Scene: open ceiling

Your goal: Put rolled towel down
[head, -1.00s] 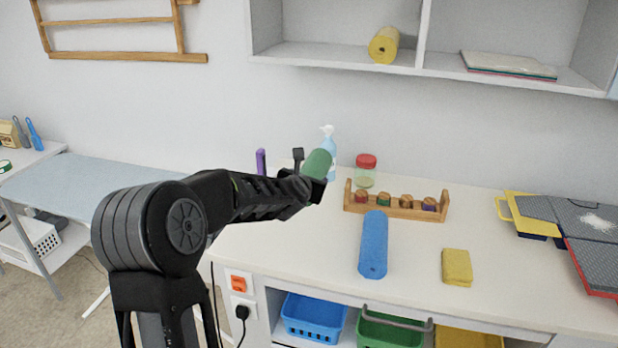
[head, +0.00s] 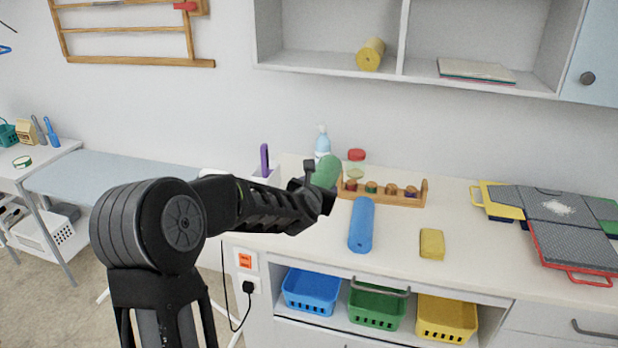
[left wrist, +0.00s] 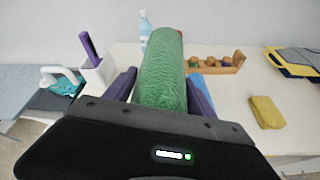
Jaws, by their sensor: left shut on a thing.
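A rolled green towel (head: 326,172) is held in my left gripper (head: 318,190), above the left part of the white counter. In the left wrist view the green towel (left wrist: 163,72) lies between the two purple-sided fingers (left wrist: 160,92) and points away from the wrist. A blue rolled towel (head: 361,226) lies on the counter to the right of the gripper. A yellow roll (head: 370,54) lies on the wall shelf. My right gripper is not in view.
A wooden rack (head: 390,193) with several colored pieces, a pump bottle (head: 322,145) and a red-lidded jar (head: 356,155) stand behind. A folded yellow cloth (head: 432,244) lies right of the blue roll. Grey trays (head: 572,240) fill the counter's right. Baskets (head: 377,307) sit below.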

